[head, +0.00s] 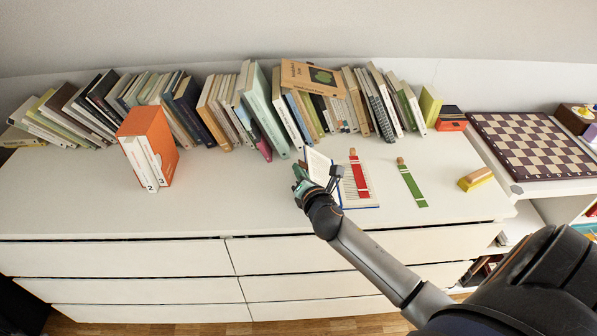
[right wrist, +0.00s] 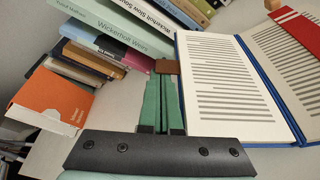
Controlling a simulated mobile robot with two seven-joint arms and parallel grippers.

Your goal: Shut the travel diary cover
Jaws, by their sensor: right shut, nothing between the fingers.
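The travel diary (head: 360,196) lies open on the white dresser top, with a blue cover edge. Its left side (head: 319,165) looks raised and tilted, and its right side lies flat under a red bookmark (head: 359,177). In the right wrist view the printed pages of the diary (right wrist: 225,90) fill the right half. My right gripper (head: 300,178) is shut and empty, just left of the diary's left side. Its green fingers, also in the right wrist view (right wrist: 164,90), are close beside the cover edge; I cannot tell whether they touch. My left gripper is not in view.
A row of books (head: 190,105) lines the wall behind. An orange slipcase (head: 160,135) stands left. A green bookmark (head: 412,186) and a yellow block with a wooden top (head: 476,180) lie right of the diary. A chessboard (head: 530,145) is farther right. The dresser top between slipcase and gripper is clear.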

